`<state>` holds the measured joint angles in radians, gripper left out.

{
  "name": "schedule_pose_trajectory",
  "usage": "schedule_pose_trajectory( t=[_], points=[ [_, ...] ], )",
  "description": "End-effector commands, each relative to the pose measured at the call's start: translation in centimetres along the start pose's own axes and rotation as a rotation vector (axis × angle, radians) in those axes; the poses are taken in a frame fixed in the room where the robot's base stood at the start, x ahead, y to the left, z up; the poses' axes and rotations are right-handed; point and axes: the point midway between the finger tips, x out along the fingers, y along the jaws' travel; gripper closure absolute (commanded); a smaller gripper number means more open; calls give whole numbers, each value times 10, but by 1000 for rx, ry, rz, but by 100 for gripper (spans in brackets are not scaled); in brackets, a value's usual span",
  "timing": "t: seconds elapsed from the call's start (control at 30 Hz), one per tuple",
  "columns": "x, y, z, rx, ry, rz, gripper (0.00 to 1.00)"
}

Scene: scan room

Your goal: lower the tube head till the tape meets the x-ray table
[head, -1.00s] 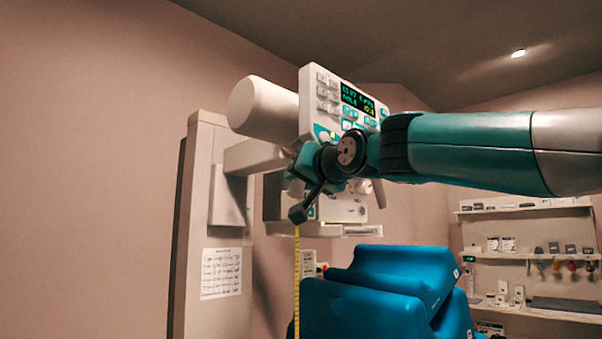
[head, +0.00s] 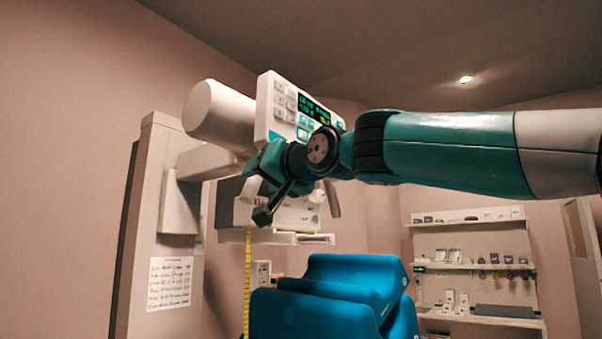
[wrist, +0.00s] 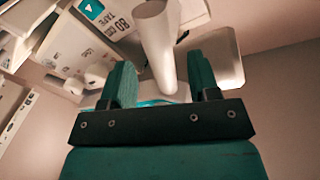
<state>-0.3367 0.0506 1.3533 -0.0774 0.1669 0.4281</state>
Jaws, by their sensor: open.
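The tube head (head: 218,115) is a white cylinder with a button panel (head: 268,108) and a green-lit display, carried by a pale column (head: 150,235). The yellow tape (head: 247,285) hangs straight down below it and runs to the picture's bottom edge, left of blue cushions. Its lower end and the x-ray table cannot be made out. My gripper (head: 268,180) is at the front of the tube head, below the panel. In the wrist view my gripper (wrist: 162,75) is open, with a white bar-like handle (wrist: 155,30) between its fingers; contact is unclear.
Blue cushions (head: 345,290) stand below and right of the tube head. Shelves (head: 465,267) with small items are on the right back wall. A printed sheet (head: 170,283) is on the column. Open wall lies at the left.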

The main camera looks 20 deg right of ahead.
Motion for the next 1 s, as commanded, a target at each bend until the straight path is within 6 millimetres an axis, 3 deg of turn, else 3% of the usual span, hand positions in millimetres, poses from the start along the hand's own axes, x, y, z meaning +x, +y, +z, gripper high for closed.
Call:
schedule_pose_trajectory(
  t=[0.3, 0.5, 0.7, 1.0],
  points=[
    [-84, 2, 3, 0, 4, 0, 44],
    [-119, 1, 1, 0, 3, 1, 44],
    [-133, 0, 1, 0, 0, -1, 44],
    [-134, 0, 0, 0, -1, 0, 44]
  ],
)
